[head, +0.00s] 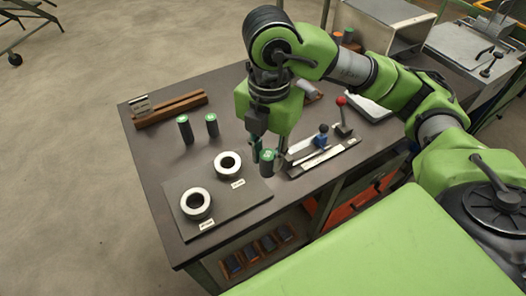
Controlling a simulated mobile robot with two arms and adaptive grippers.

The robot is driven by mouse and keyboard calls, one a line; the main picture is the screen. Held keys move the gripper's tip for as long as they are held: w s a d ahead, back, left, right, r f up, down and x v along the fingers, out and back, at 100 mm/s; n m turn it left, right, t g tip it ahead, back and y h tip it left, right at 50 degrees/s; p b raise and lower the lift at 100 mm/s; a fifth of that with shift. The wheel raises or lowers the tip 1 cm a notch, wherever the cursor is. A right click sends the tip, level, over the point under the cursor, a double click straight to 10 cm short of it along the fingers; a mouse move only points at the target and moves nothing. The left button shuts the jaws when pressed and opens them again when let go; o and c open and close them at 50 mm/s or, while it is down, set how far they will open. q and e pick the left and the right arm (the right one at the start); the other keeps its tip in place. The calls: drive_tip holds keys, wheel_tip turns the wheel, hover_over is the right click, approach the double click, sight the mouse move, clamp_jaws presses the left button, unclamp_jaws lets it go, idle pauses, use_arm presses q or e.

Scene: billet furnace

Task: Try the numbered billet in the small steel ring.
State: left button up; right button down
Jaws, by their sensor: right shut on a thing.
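My right gripper (268,152) points down over the workbench and is shut on a dark billet (267,161) with a green top. The billet is upright, right of the rings; fingers partly hide it, and I cannot read a number or tell whether it touches the bench. Two steel rings with bright tops lie on a dark mat (231,207). The farther, smaller-looking ring (217,162) is nearest the gripper; the larger-looking ring (184,202) is nearer the front left. Both appear empty. My left gripper is out of view.
Two green-topped billets (184,130) (212,125) stand behind the rings. A brown wooden rail (171,109) lies at the far left. Bench space left of the mat is clear.

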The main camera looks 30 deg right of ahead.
sight(267, 168)
drive_tip(key=shift+f+b, duration=2)
drive_tip(key=shift+f, duration=0.4)
drive_tip(key=shift+r, duration=0.1)
